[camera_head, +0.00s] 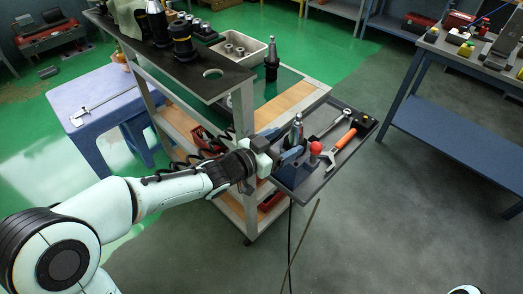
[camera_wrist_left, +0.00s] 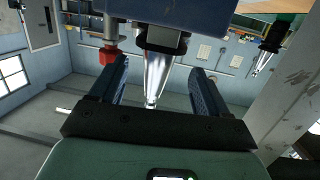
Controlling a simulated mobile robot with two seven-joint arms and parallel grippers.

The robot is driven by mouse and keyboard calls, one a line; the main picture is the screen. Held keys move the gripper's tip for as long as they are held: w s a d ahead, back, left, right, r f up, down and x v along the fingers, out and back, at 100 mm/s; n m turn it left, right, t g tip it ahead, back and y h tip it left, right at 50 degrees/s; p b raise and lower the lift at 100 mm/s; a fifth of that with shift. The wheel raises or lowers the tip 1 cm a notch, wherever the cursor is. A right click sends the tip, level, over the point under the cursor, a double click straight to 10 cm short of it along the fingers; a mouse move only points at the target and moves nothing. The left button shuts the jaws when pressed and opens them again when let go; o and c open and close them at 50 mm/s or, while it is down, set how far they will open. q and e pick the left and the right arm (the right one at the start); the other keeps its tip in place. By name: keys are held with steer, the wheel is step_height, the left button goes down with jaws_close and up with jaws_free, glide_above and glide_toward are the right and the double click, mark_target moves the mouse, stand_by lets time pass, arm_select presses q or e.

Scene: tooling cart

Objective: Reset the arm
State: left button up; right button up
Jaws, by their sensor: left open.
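My left arm reaches in from the left in the head view. Its gripper (camera_head: 291,156) is at the near left end of the grey side tray (camera_head: 318,177), beside a silver cone-shaped tool holder (camera_head: 297,130). In the left wrist view, the two dark fingers of the gripper (camera_wrist_left: 160,84) stand apart. The silver cone (camera_wrist_left: 157,72) shows between them, with visible space on both sides; whether it lies within the fingers' depth I cannot tell. My right gripper is not in view.
A red ball knob (camera_head: 316,148) and an orange-handled tool (camera_head: 343,139) are close to the gripper on the tray. The cart's dark top shelf (camera_head: 212,73) is behind the forearm. A blue workbench (camera_head: 455,118) stands right; the floor between is clear.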

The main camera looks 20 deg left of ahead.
arm_select(q)
steer(key=p+v, duration=0.1)
steer(key=v, duration=0.7)
steer(key=f+n+g+p, duration=0.1)
steer(key=f, duration=0.4)
steer(key=f+n+g+y+p, duration=0.1)
steer(key=f+n, duration=0.1)
steer(key=f, duration=0.2)
steer(key=w+f+n+g+y, duration=0.1)
steer(key=f, duration=0.4)
steer(key=shift+w+a+f+p, duration=0.1)
steer(key=shift+a+f+p, duration=0.2)
steer(key=shift+p, duration=0.1)
steer(key=s+d+f+n+g+y+p, duration=0.15)
steer(key=s+f+g, duration=0.35)
steer(key=f, duration=0.5)
steer(key=s+d+f+n+g+p, duration=0.2)
steer(key=s+f+n, duration=0.1)
steer(key=s+f, duration=0.55)
steer(key=s+d+f+g, duration=0.2)
steer(key=s+f, duration=0.1)
steer(key=s, duration=0.3)
steer(key=s+d+f+g+p, duration=0.1)
steer(key=s+d+f+g, duration=0.1)
steer(key=s, duration=0.4)
step_height(320, 180, down, 3)
steer(key=shift+s+r+n+g+p, duration=0.2)
steer(key=shift+n+g+p, duration=0.15)
steer(key=shift+g, duration=0.45)
